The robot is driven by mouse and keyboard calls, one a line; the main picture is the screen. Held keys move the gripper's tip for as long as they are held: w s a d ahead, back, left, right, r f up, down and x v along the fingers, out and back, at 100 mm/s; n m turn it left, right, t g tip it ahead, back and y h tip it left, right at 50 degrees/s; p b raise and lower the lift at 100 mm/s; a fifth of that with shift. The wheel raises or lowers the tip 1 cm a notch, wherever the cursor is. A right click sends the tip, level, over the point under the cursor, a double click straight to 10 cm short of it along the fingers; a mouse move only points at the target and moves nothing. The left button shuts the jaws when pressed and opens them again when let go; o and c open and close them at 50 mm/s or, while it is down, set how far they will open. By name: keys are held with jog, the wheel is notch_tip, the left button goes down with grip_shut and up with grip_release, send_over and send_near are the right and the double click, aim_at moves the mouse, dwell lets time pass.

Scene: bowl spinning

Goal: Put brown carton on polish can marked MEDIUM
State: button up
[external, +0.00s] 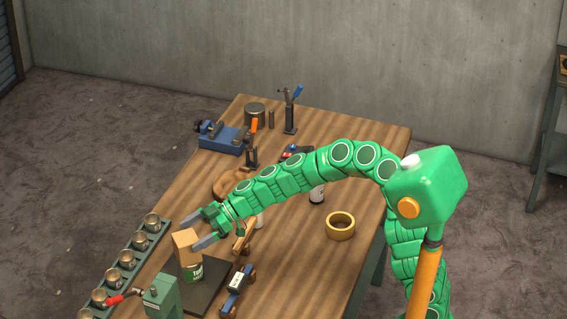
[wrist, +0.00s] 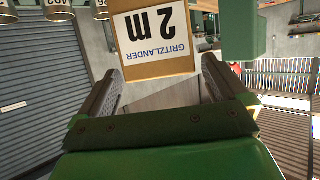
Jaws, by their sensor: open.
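The brown carton (external: 186,242) sits on top of a green and white can (external: 194,271) at the front left of the table. The can's label is too small to read fully, so I cannot confirm the word MEDIUM. In the wrist view the carton (wrist: 153,35) shows upside-down print, "GRITZLANDER 2 m". My gripper (external: 191,235) is open, with its fingers apart around the carton's near end. In the wrist view my fingertips (wrist: 160,72) stand either side of it, with gaps visible.
A row of metal cups (external: 127,258) lines the left edge. A green machine (external: 162,297) with a red handle stands in front of the can.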

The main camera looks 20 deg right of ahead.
jog(key=v, duration=0.8)
jog(key=shift+d, duration=0.25)
jog(key=shift+r, duration=0.1)
